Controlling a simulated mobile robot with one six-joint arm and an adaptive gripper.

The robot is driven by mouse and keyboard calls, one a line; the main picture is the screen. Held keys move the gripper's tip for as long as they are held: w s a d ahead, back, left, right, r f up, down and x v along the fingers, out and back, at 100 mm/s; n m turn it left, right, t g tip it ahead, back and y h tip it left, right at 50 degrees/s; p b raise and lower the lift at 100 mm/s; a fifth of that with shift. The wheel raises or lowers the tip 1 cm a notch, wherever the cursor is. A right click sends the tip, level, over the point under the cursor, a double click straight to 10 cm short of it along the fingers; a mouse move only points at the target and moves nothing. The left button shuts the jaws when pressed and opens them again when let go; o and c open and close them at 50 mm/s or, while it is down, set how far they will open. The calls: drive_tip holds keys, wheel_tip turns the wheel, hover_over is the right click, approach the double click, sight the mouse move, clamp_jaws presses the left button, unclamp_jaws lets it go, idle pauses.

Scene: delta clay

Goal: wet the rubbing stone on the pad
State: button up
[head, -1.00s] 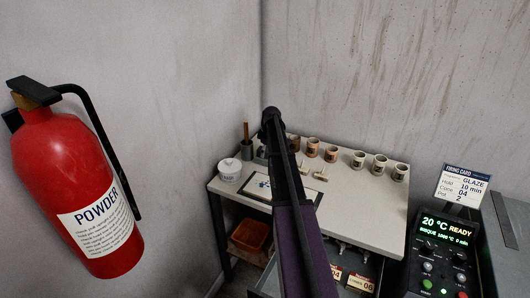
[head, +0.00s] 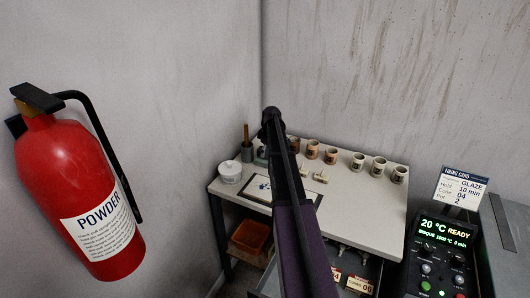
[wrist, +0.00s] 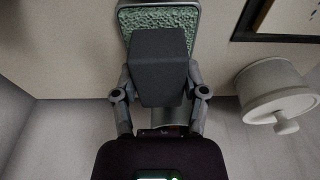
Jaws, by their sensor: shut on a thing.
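In the wrist view my gripper (wrist: 160,86) is shut on the rubbing stone (wrist: 160,62), a dark grey block held between the two fingers. The pad (wrist: 158,19), green and rough like a sponge in a pale-rimmed tray, lies right at the far end of the stone. The stone covers part of the pad. I cannot tell whether the stone touches it or hangs just above. In the head view my arm hides the stone and my gripper.
A white lidded jar (wrist: 276,92) stands close on the right in the wrist view. A dark-framed board (head: 257,188) lies on the table (head: 340,215). Several cups (head: 358,161) line the back edge. A brush pot (head: 247,152) stands at the left corner by the walls.

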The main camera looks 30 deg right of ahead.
drive_tip(key=shift+r+p, duration=2.65)
drive_tip(key=shift+r, duration=0.2)
